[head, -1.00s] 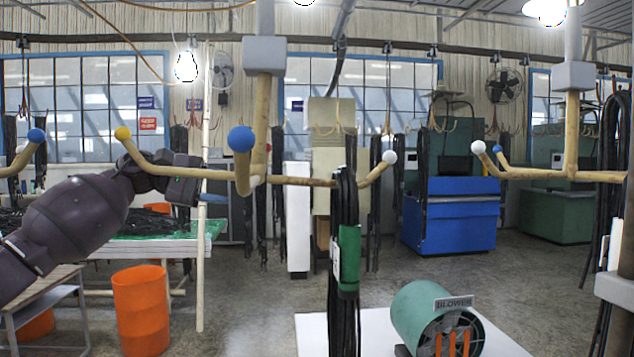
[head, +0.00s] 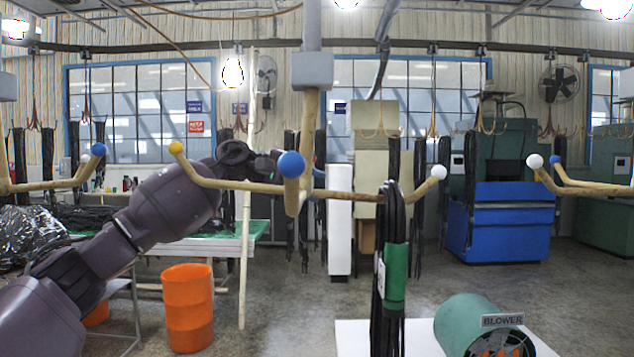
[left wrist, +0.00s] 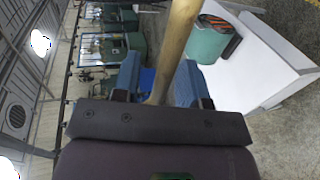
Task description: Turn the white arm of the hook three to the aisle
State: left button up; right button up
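The nearest hook in the head view has a post (head: 309,125), a yellow-tipped arm, a blue ball (head: 291,164) facing me and a white-tipped arm (head: 410,197) pointing right. Black hoses (head: 388,285) with a green wrap hang on the white arm. My left gripper (head: 318,180) reaches behind the post, mostly hidden; a bit of blue finger shows at its right. In the left wrist view, the blue fingers of my left gripper (left wrist: 158,75) stand on either side of a wooden bar (left wrist: 176,45), with a small gap visible. Which arm this is, I cannot tell. My right gripper is out of view.
A green blower (head: 465,320) stands on a white platform (head: 358,338) at lower right. An orange bin (head: 188,305) stands at lower left. Another hook (head: 580,188) is at the right edge, and a blue ball-tipped arm (head: 97,149) is at the left.

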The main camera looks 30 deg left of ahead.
pick_arm(q)
jog(key=shift+w+d+f, duration=0.2)
jog(key=shift+w+d, duration=0.1)
jog(key=shift+d, duration=0.2)
grip_shut()
jog(key=shift+d, duration=0.1)
